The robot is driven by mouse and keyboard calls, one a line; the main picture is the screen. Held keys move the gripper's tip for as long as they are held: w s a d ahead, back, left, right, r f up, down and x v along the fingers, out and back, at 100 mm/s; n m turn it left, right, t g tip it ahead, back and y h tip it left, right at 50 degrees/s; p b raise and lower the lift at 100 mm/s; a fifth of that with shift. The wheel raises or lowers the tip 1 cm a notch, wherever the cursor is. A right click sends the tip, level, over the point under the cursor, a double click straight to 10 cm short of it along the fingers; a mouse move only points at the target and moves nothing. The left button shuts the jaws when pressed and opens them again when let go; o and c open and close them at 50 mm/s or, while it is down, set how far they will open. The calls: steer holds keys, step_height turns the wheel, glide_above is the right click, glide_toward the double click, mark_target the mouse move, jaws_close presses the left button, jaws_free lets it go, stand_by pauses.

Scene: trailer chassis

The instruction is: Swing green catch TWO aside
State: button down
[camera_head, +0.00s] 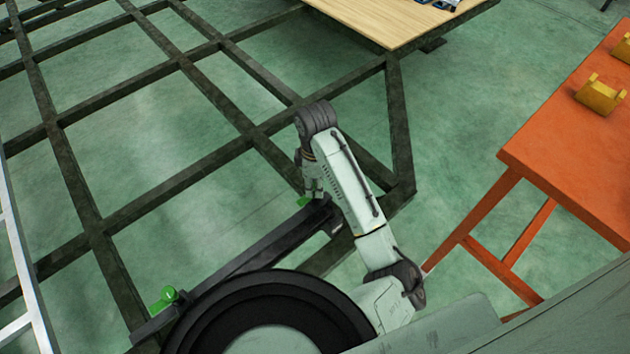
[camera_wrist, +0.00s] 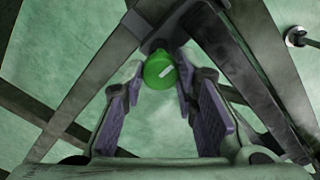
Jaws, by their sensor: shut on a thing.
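A green catch (camera_head: 305,202) sits at the far end of a dark bar (camera_head: 240,257), partly hidden by my gripper (camera_head: 314,190). In the wrist view this catch (camera_wrist: 159,70) shows a round green end with one short white stroke. My gripper (camera_wrist: 158,92) is shut on it, with a finger pad on either side. A second green catch (camera_head: 166,297) sits at the near end of the bar, apart from my gripper. I cannot read for certain which catch is number two.
A dark steel frame (camera_head: 195,70) of crossing beams spreads over the green floor. An orange table (camera_head: 545,150) with yellow blocks (camera_head: 600,95) stands at right. A wooden board (camera_head: 385,20) lies at the back. A ladder-like silver rail (camera_head: 27,270) is at left.

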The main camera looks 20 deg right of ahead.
steer(key=shift+s, duration=0.1)
steer(key=c, duration=1.2)
jaws_free()
steer(key=shift+c, duration=0.2)
steer(key=shift+d+r, duration=0.1)
steer(key=shift+r, duration=0.55)
step_height(320, 180, up, 11)
steer(key=shift+f, duration=0.15)
